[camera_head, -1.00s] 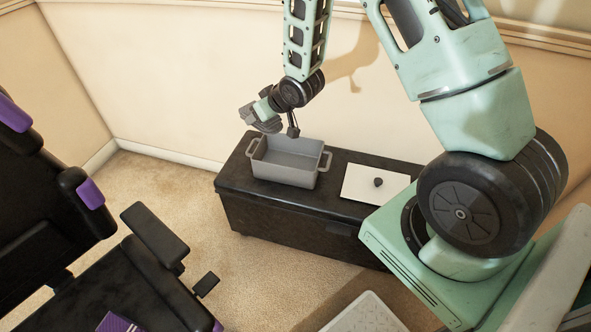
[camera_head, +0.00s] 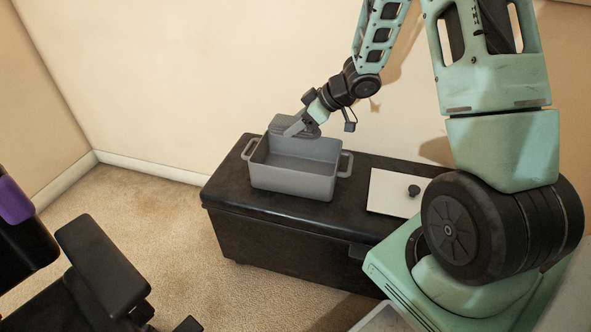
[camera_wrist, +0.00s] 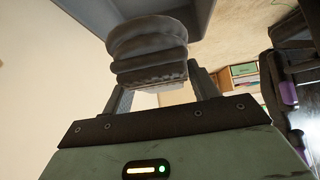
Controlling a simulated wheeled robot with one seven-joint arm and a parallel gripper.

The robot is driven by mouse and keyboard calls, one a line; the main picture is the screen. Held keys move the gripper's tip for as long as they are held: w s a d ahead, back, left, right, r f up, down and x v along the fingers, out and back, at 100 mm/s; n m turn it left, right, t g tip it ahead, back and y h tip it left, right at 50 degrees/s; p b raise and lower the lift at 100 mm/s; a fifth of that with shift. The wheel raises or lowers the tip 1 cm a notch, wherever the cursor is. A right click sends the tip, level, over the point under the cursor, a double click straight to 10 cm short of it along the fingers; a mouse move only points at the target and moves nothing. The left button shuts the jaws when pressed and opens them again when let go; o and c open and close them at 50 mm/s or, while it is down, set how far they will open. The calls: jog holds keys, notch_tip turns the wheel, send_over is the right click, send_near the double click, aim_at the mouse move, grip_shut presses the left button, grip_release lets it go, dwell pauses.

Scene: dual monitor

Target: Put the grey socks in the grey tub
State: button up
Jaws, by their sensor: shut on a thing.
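The grey tub (camera_head: 293,180) stands upright on a black chest, with a handle at each end. My gripper (camera_head: 292,128) is at the tub's back rim, at the left-middle of that rim in the head view. It is shut on the grey socks, a folded bundle (camera_wrist: 148,48) seen between the two fingers in the wrist view. The tub's grey wall (camera_wrist: 85,20) shows right beyond the socks there. In the head view the socks are hard to tell from the gripper, and I cannot tell whether they touch the tub.
A black and purple chair (camera_head: 100,262) is at the lower left. Open carpet (camera_head: 150,215) lies between chair and chest.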

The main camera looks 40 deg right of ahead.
notch_tip(320, 180, down, 9)
jog(key=b, duration=0.4)
jog(key=shift+f+b, duration=0.1)
jog(key=shift+b, duration=0.25)
jog(key=shift+f, duration=0.55)
jog(key=shift+f, duration=0.1)
jog(key=o, duration=1.1)
jog(key=shift+c, duration=0.2)
